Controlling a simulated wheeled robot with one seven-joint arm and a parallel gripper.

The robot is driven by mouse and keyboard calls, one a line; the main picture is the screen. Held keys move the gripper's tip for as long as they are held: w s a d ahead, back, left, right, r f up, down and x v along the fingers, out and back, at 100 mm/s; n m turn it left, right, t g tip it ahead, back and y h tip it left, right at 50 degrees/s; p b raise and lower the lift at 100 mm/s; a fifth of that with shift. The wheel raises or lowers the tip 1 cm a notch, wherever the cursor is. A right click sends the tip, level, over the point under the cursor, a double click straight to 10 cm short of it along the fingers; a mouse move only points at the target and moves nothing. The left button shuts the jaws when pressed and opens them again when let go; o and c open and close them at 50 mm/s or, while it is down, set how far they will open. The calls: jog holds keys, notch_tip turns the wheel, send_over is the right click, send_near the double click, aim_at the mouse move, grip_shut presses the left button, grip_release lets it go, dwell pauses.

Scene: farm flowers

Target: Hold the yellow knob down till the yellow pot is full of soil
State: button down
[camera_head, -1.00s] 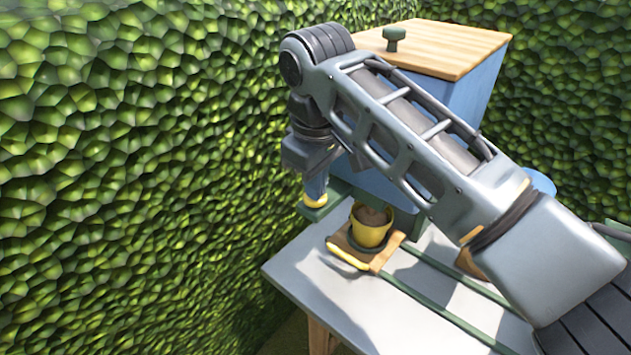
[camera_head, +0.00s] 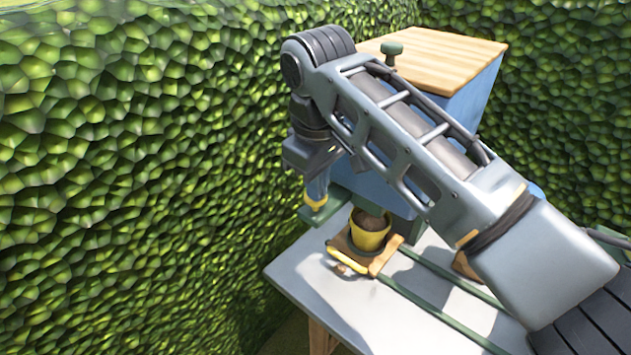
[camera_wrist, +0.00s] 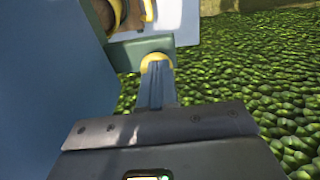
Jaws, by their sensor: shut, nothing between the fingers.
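The yellow pot (camera_head: 369,237) stands upright on a wooden tray (camera_head: 384,262) with a yellow front edge. Brown soil (camera_head: 371,222) shows inside the pot, below its rim; the exact level is hard to judge. The yellow knob (camera_head: 315,203) sits on a green ledge left of the pot. My gripper (camera_head: 317,193) is shut and points down at the knob, its tips at or on it. In the wrist view, my shut fingers (camera_wrist: 157,78) overlap the yellow knob (camera_wrist: 156,59), which is partly hidden behind them. I cannot tell how far the knob is pressed.
A blue box (camera_head: 470,92) with a wooden lid (camera_head: 450,52) and green lid knob (camera_head: 391,48) stands behind my arm. Green rails (camera_head: 440,308) run along the grey table (camera_head: 330,300). A leafy hedge (camera_head: 150,150) closes in the left and back.

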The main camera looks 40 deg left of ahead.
notch_tip(320, 180, up, 12)
jog(key=s+b, duration=0.1)
jog(key=shift+d, duration=0.45)
